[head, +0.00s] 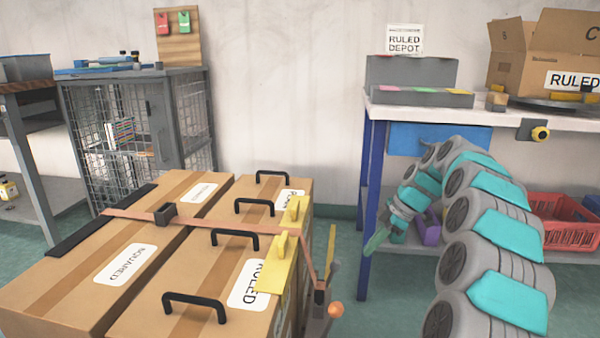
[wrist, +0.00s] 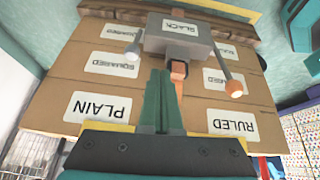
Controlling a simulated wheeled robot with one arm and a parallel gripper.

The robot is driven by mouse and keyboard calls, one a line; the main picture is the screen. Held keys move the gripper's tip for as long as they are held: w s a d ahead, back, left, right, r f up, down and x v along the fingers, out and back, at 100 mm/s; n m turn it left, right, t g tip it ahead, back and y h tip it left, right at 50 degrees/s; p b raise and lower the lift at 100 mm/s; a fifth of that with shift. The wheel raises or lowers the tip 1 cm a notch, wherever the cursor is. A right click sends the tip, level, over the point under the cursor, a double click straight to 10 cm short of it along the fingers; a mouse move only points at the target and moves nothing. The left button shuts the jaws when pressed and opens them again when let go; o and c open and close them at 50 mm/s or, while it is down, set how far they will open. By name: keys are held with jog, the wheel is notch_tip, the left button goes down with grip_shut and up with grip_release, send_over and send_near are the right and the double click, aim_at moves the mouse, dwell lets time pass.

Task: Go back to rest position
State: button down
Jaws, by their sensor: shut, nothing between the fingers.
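My arm reaches in from the right in the head view, and my gripper (head: 376,240) hangs at its end, right of the strapped boxes and apart from them. In the wrist view my gripper's green fingers (wrist: 161,98) are shut together with nothing between them. The strapped cardboard boxes (head: 70,295) carry RULED and SQUARED labels in the head view; a PLAIN label (wrist: 98,108) shows in the wrist view.
An orange strap (head: 225,225) crosses the boxes, which have black handles. A white-topped bench (head: 430,115) with a blue leg stands behind my arm, with a red crate (head: 565,235) low at right. A wire cage (head: 140,120) stands at left. Floor shows between boxes and bench.

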jog(key=s+a+r+m+g+h, duration=0.15)
jog(key=s+a+m, duration=0.3)
jog(key=s, duration=0.65)
jog(key=s+a+r+m+g+h, duration=0.1)
jog(key=s+a+r+m, duration=0.15)
jog(key=s+a, duration=0.6)
jog(key=s+d+f+m+h, duration=0.1)
jog(key=s+d+f+m, duration=0.15)
jog(key=s, duration=0.65)
jog(key=s+d+f+m+h, duration=0.15)
jog(key=s+m, duration=0.25)
jog(key=s, duration=0.5)
jog(key=s+d+f+m+h, duration=0.1)
jog(key=s+d+f+m, duration=0.2)
jog(key=s, duration=0.6)
notch_tip(320, 180, up, 12)
jog(key=p, duration=1.2)
jog(key=shift+r+p, duration=0.2)
jog(key=shift+p, duration=0.1)
